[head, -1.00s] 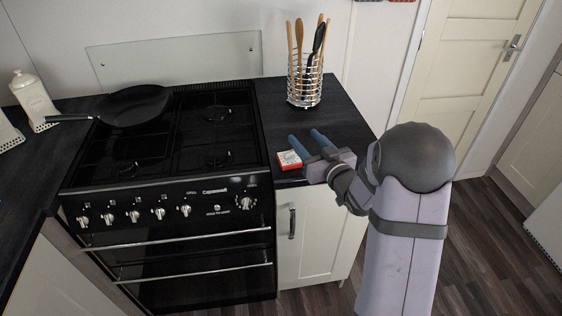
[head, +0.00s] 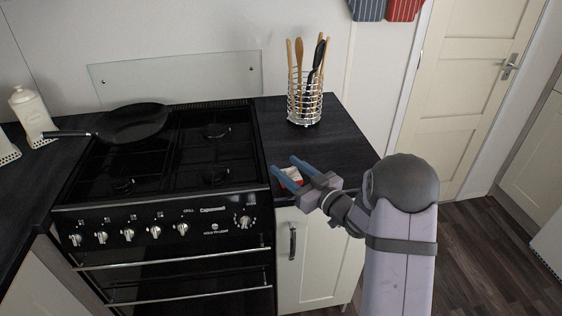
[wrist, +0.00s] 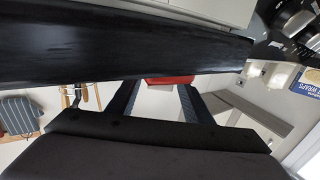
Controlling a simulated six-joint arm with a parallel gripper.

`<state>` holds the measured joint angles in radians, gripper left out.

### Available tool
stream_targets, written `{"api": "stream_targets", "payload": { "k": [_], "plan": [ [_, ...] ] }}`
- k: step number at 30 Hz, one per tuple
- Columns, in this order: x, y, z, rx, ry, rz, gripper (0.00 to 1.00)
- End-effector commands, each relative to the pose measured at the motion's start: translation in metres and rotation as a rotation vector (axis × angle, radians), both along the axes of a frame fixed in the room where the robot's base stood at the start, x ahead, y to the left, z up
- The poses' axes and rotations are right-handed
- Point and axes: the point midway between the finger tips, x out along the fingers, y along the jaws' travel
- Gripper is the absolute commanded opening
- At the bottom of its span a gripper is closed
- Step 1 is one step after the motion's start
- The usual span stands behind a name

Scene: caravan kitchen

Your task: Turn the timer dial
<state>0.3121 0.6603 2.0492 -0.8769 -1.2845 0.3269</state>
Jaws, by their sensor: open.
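The timer dial (head: 245,221) is a silver knob with markings around it, at the right end of the black cooker's front panel (head: 205,222) in the head view. Nothing touches it. My gripper (head: 283,163) is open, above and to the right of the dial, over the worktop's front edge beside the cooker. I cannot make out the dial there.
A wire utensil holder (head: 305,105) stands behind. Several other knobs (head: 128,236) line the panel, with a rail (head: 175,258) below. A pan (head: 135,122) sits on the hob.

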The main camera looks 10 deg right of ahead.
Motion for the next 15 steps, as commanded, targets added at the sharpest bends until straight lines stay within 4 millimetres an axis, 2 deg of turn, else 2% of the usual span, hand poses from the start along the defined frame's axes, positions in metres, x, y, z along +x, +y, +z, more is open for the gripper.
{"api": "stream_targets", "payload": {
  "k": [6,15],
  "plan": [
    [0.022,0.013,0.001,0.000,0.000,0.001,0.46],
    [0.030,0.017,0.000,0.000,0.001,0.000,0.46]
  ]
}}
